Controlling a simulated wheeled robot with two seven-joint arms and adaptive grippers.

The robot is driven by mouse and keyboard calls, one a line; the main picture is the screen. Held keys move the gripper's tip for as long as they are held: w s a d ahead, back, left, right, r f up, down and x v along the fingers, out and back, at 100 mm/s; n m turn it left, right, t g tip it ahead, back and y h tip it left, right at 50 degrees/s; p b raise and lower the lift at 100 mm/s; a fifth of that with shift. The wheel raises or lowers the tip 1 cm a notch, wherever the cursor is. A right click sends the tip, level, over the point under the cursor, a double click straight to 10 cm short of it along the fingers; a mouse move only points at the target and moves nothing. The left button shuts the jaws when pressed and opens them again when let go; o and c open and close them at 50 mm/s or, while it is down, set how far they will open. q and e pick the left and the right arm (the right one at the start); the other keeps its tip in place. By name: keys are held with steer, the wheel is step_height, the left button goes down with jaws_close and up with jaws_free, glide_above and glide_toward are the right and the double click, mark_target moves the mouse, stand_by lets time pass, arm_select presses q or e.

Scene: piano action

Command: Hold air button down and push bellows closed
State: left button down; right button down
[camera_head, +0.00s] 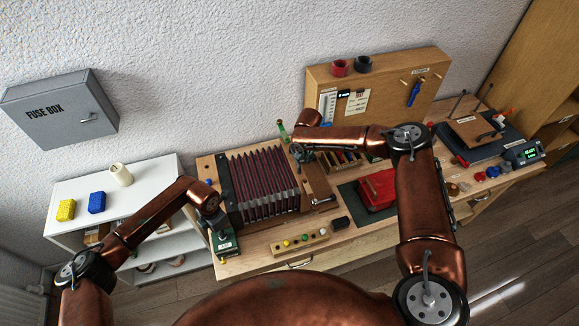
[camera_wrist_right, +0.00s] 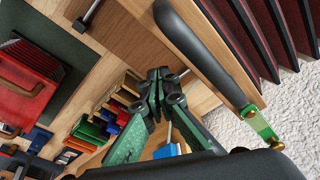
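The bellows (camera_head: 262,185), dark red pleated folds, stand spread open on the bench between a dark left end plate and a wooden right end board (camera_head: 315,180). In the right wrist view the folds (camera_wrist_right: 245,25) lie at top right, beside a black bar (camera_wrist_right: 195,45) on the wooden board. My right gripper (camera_head: 301,152) is at the right end board; its green fingers (camera_wrist_right: 160,82) have their tips together, with nothing clearly between them. My left gripper (camera_head: 222,232) is low at the left end of the bellows; its fingers are too small to read. I cannot make out the air button for certain.
A wooden strip with coloured knobs (camera_head: 300,243) lies in front of the bellows. A red object (camera_head: 378,189) sits on a dark mat to the right. A white shelf (camera_head: 140,190) with yellow and blue blocks stands left. A wooden tool board (camera_head: 435,70) stands behind.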

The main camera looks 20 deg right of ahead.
steer(key=shift+f, duration=0.85)
